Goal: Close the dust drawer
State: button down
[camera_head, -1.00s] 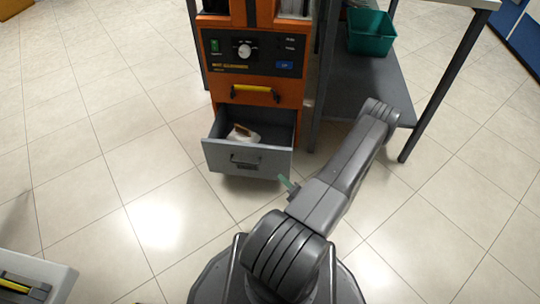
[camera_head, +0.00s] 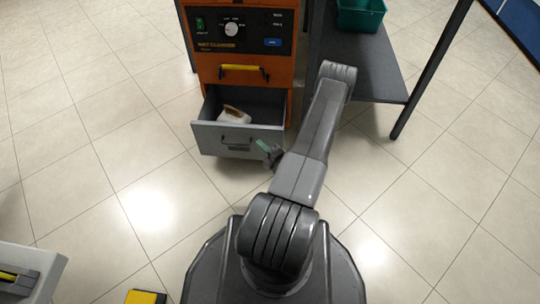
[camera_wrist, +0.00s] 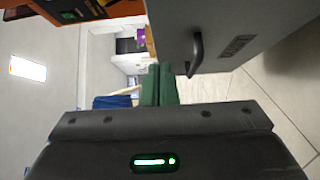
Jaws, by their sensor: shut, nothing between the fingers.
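The grey dust drawer (camera_head: 226,141) stands pulled out at the bottom of an orange machine (camera_head: 249,45) in the head view. A white and brown object (camera_head: 234,115) lies inside it. The drawer's front, with a dark handle (camera_wrist: 195,50) and a label, fills the upper right of the wrist view (camera_wrist: 240,30). My gripper (camera_head: 264,147) is shut and empty, near the right end of the drawer front. Its green fingers (camera_wrist: 160,85) also show in the wrist view, beside the front's edge. I cannot tell whether they touch it.
A yellow-handled orange panel (camera_head: 243,70) sits above the drawer. A table with a dark lower shelf (camera_head: 375,75) and a green bin (camera_head: 360,16) stands to the right. A grey thing (camera_head: 30,270) and a yellow-black item (camera_head: 146,297) are at lower left. The tiled floor before the drawer is clear.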

aim_at(255, 130)
jog(key=w, duration=0.2)
jog(key=w+b, duration=0.1)
jog(key=shift+w+a, duration=0.4)
jog(key=shift+w, duration=0.55)
